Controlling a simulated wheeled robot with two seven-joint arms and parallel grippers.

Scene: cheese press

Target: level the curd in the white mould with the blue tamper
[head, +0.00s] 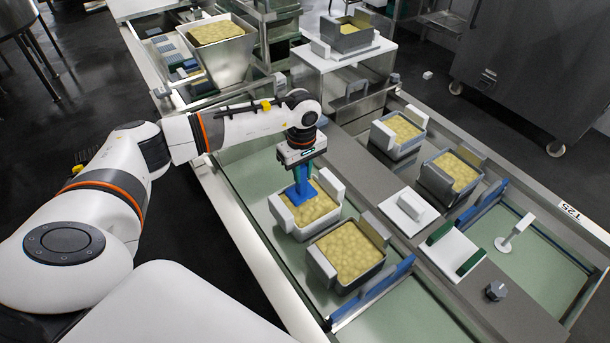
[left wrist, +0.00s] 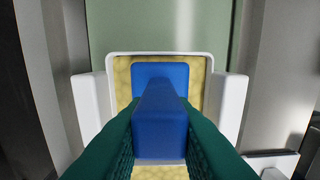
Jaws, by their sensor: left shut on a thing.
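The white mould (head: 282,213) stands in the left channel of the table, with pale yellow curd (head: 318,210) inside. The mould also shows in the left wrist view (left wrist: 232,105), with a handle on each side. My left gripper (head: 301,166) is over the mould, its green fingers (left wrist: 160,132) shut on the upright handle of the blue tamper (head: 301,190). The tamper's flat blue foot (left wrist: 160,72) lies within the mould's rim, over the curd; I cannot tell how firmly it touches. The gripper and tamper hide part of the curd. My right gripper is not in view.
A grey mould with curd (head: 347,252) stands close in front, beside a blue divider (head: 372,292). A white lid (head: 408,206) lies on the grey middle strip. Green floor behind the white mould is clear.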

